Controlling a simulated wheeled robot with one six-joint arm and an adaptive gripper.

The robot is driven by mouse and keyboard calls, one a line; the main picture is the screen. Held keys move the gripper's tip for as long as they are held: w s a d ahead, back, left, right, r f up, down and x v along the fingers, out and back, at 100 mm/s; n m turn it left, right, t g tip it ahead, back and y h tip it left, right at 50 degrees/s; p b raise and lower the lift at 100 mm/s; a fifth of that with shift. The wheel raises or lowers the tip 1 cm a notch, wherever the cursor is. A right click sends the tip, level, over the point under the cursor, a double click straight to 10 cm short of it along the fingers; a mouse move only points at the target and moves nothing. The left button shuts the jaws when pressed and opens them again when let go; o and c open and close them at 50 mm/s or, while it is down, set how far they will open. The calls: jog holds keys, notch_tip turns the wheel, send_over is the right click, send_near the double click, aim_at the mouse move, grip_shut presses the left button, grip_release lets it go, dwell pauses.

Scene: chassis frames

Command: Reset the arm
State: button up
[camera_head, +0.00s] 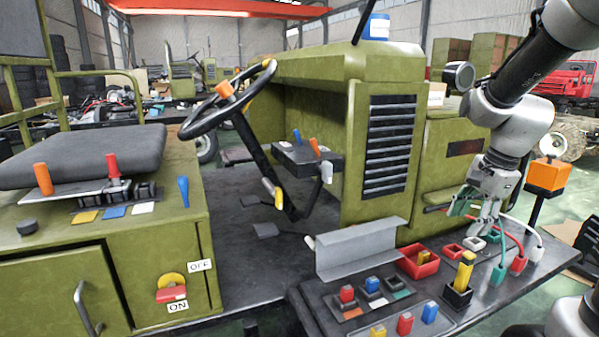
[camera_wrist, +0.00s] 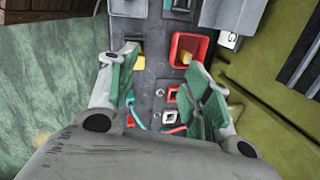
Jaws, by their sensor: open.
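My gripper (camera_head: 474,212) hangs from the grey and black arm at the right of the head view, above the back right part of the dark panel (camera_head: 330,292). In the wrist view, my gripper (camera_wrist: 160,80) has its two green-padded fingers spread wide with nothing held between them. Below and between the fingers lie the panel's small sockets and part of a cable. The fingers look clear of the panel, though the exact gap is hard to tell.
A red tray (camera_head: 418,263), a yellow-handled switch (camera_head: 462,272), and red (camera_head: 518,263) and green cable plugs stand near my gripper. A grey metal channel (camera_head: 360,248) sits left of them. The olive vehicle body (camera_head: 450,150) rises behind. An orange box on a post (camera_head: 547,176) stands right.

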jog(key=s+a+r+n+t, duration=0.1)
jog(key=s+r+n, duration=0.2)
jog(key=s+n, duration=0.4)
jog(key=s+a+r+n+t+h, duration=0.1)
jog(key=s+r+n, duration=0.3)
jog(key=s+n, duration=0.4)
jog(key=shift+s+r, duration=0.15)
jog(key=shift+s, duration=0.8)
